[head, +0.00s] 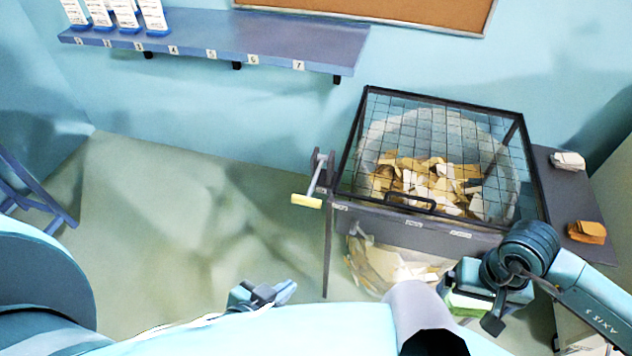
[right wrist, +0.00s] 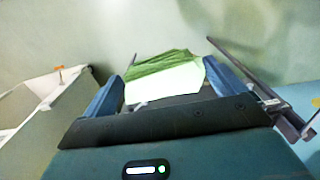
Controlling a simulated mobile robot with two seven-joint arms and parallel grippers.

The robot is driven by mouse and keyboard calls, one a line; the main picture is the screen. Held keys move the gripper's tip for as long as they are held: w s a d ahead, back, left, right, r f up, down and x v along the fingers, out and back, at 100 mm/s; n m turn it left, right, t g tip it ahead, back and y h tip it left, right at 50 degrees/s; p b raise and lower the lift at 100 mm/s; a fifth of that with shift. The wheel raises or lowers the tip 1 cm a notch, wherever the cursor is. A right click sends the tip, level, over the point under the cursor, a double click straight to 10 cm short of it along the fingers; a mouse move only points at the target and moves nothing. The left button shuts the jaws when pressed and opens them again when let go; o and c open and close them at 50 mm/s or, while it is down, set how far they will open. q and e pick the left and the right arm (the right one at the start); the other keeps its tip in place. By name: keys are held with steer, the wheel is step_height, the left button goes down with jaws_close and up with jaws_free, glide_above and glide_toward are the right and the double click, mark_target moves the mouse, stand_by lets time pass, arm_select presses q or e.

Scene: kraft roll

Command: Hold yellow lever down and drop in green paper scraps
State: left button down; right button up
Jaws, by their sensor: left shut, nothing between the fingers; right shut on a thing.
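The yellow lever (head: 307,200) sticks out from the left side of a dark frame, with its yellow grip at the low end. The frame holds a clear bag of tan and white scraps (head: 425,185) under a black wire-mesh lid (head: 440,115), which lies closed over it. My left gripper (head: 284,291) is shut and empty, below and left of the lever, apart from it. My right gripper (head: 470,291) is shut on green paper scraps (head: 463,304) in front of the frame's right part. The green scraps also show between the fingers in the right wrist view (right wrist: 165,77).
A dark side shelf (head: 562,190) right of the frame bears a white stack (head: 568,161) and an orange-brown stack (head: 587,232). A numbered wall shelf (head: 230,45) hangs at the upper left. A pale open box (right wrist: 40,105) shows in the right wrist view.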

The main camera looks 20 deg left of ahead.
steer(key=shift+w, duration=0.15)
steer(key=w+d+r, duration=0.1)
steer(key=w+d, duration=0.1)
steer(key=w, duration=0.6)
steer(key=w+d+r, duration=0.1)
steer(key=w+d, duration=0.1)
steer(key=w, duration=0.6)
steer(key=shift+d, duration=0.15)
arm_select(q)
steer(key=c, duration=2.2)
jaws_free()
